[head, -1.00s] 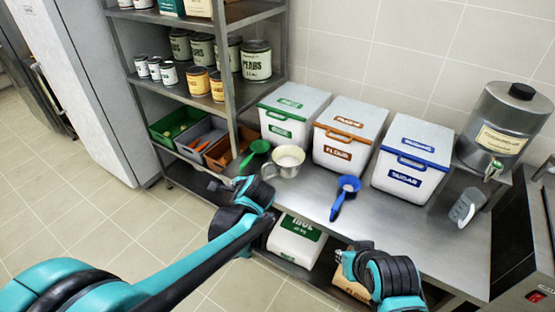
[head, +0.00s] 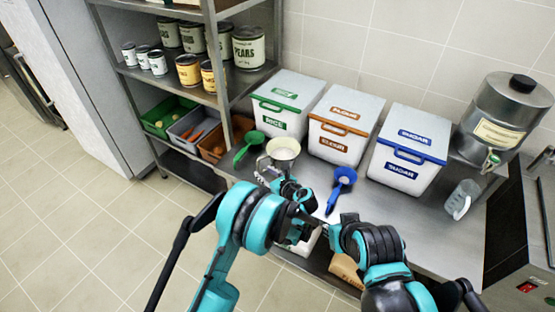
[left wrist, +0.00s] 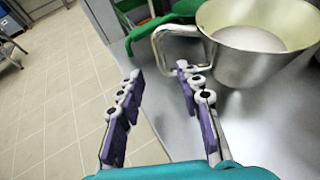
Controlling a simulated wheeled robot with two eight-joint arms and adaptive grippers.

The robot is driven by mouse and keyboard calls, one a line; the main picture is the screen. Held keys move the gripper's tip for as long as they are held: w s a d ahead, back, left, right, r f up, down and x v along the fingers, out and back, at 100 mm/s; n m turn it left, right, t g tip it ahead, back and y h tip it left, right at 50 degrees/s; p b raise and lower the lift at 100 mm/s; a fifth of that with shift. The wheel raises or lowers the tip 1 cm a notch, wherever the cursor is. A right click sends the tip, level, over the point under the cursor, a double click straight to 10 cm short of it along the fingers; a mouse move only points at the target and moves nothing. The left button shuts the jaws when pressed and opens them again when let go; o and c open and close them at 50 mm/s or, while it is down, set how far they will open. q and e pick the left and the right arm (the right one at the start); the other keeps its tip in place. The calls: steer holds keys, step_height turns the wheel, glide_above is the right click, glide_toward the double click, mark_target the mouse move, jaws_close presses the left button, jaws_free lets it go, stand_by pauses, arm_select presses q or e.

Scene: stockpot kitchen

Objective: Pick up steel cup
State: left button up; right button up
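The steel cup (head: 284,149) stands upright on the steel counter, with something pale inside. In the left wrist view the cup (left wrist: 250,60) is at the upper right, and its loop handle (left wrist: 160,36) points left. My left gripper (head: 270,176) is at the near side of the cup by the handle. In the left wrist view its two purple-padded fingers (left wrist: 160,82) are spread, with nothing between them; the handle is just beyond the fingertips. My right gripper (head: 338,228) is low in front of the counter, away from the cup; its finger opening is unclear.
A green scoop (head: 250,144) lies close left of the cup and a blue scoop (head: 341,186) to its right. Lidded bins, including the flour bin (head: 340,120), stand behind. A clear jug (head: 460,199) is at the right. A shelf post (head: 222,85) rises at the left.

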mark_target(259, 168)
arm_select(q)
steer(key=b+x, duration=0.1)
steer(key=x, duration=0.4)
steer(key=shift+w+d+b, duration=0.1)
steer(key=shift+d+b, duration=0.05)
steer(key=shift+b, duration=0.25)
steer(key=shift+r, duration=0.1)
steer(key=shift+c, duration=0.4)
jaws_close()
steer(key=shift+r, duration=0.15)
